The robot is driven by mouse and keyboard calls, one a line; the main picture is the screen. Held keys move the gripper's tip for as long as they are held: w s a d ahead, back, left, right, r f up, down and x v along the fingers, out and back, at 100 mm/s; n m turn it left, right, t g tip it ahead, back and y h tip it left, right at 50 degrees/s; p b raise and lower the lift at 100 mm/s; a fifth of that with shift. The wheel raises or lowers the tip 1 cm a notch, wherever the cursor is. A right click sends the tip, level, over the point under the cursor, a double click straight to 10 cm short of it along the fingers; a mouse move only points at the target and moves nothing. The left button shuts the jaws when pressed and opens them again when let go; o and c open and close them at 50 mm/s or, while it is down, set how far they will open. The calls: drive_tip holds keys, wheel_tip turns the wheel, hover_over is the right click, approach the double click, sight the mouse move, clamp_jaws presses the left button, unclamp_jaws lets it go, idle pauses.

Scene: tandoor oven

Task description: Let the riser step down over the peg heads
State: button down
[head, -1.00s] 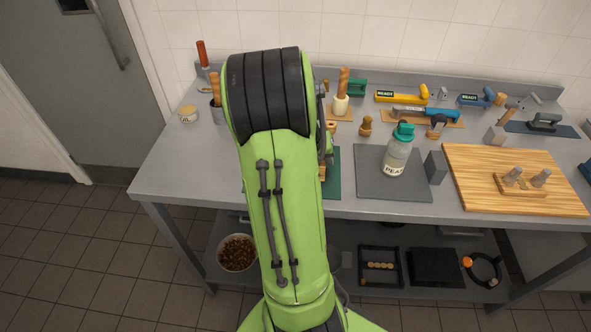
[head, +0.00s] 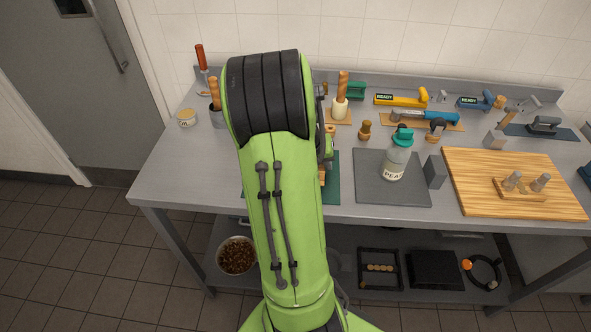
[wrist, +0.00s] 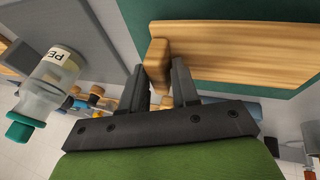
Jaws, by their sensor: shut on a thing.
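In the wrist view my gripper (wrist: 164,82) is shut on a small pale wooden block (wrist: 158,58). A longer wooden piece (wrist: 245,52) runs beside it to the right over a dark green mat (wrist: 200,8); this wood looks like the riser step. I cannot tell whether it is raised or resting, or whether the block and long piece are joined. In the head view my arm hides the gripper and most of the wood; only a sliver (head: 322,172) shows by the green mat (head: 334,185). I cannot make out peg heads under the wood.
A bottle with a teal cap (head: 396,160) stands on a grey mat (head: 380,195), right of my arm, beside a grey block (head: 434,171). Further right a cutting board (head: 470,190) carries a wooden base with two pegs (head: 520,188). Tools line the back.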

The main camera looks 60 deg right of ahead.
drive_tip(key=shift+s+d+r, duration=0.2)
drive_tip(key=shift+s+r, duration=0.1)
drive_tip(key=shift+s, duration=0.05)
drive_tip(key=shift+a+r+p, duration=0.1)
drive_tip(key=shift+r+p, duration=0.1)
drive_tip(key=shift+p, duration=0.15)
drive_tip(key=c, duration=0.8)
unclamp_jaws()
drive_tip(key=shift+w, duration=0.2)
drive_tip(key=p+v, duration=0.3)
drive_tip(key=v, duration=1.2)
drive_tip(key=shift+a+r+p, duration=0.25)
drive_tip(key=shift+r+p, duration=0.05)
drive_tip(key=shift+r, duration=0.05)
drive_tip(key=shift+w, duration=0.15)
